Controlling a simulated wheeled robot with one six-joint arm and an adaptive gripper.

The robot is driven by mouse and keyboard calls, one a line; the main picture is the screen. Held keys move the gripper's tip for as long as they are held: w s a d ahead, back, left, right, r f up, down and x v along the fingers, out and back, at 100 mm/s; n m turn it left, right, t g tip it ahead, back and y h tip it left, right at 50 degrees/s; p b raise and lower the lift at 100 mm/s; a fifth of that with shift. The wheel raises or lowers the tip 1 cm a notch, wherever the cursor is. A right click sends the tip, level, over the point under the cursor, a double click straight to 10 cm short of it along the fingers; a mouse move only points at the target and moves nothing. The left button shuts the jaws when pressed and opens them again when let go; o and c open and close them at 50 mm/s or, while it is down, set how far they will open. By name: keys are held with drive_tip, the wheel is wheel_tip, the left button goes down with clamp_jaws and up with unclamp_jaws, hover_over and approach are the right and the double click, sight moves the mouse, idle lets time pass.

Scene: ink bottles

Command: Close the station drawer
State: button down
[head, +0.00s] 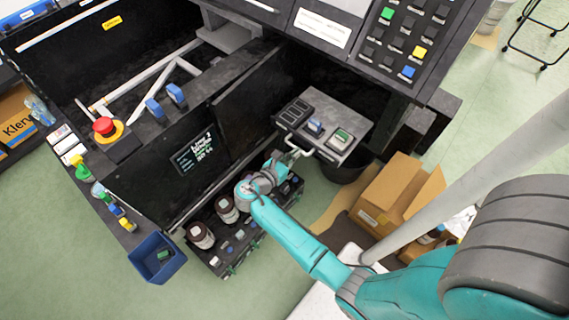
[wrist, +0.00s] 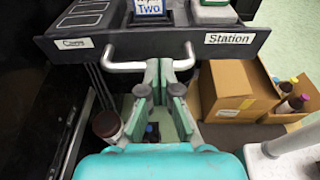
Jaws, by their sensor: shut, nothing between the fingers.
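The station drawer (head: 352,104) is a grey tray with a dark front, standing out from the dark station. In the wrist view its front (wrist: 86,43) carries the labels "Caps" and "Station". A metal bar handle (wrist: 124,66) is fixed to this front. My gripper (wrist: 166,68) is shut and empty at the handle, its fingertips overlapping the bar's right part; whether they touch it I cannot tell. In the head view my gripper (head: 284,158) is just in front of the drawer. The fingers hide part of the bar.
The drawer holds a blue stamp-like block (head: 315,127) and a green-topped one (head: 341,138). Below, a dark rack (head: 235,257) holds several brown bottles (head: 201,236). An open cardboard box (head: 388,192) stands to the right. A red stop button (head: 104,126) is at left.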

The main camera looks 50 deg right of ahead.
sight(334, 116)
drive_tip(key=r+x, duration=0.1)
drive_tip(key=x, duration=0.6)
drive_tip(key=r+x, duration=0.2)
drive_tip(key=x, duration=0.6)
drive_tip(key=d+r+x, duration=0.1)
drive_tip(key=x, duration=0.7)
drive_tip(key=shift+s+r, duration=0.2)
drive_tip(key=shift+r, duration=0.2)
drive_tip(key=shift+d, duration=0.15)
drive_tip(key=shift+d+r, duration=0.1)
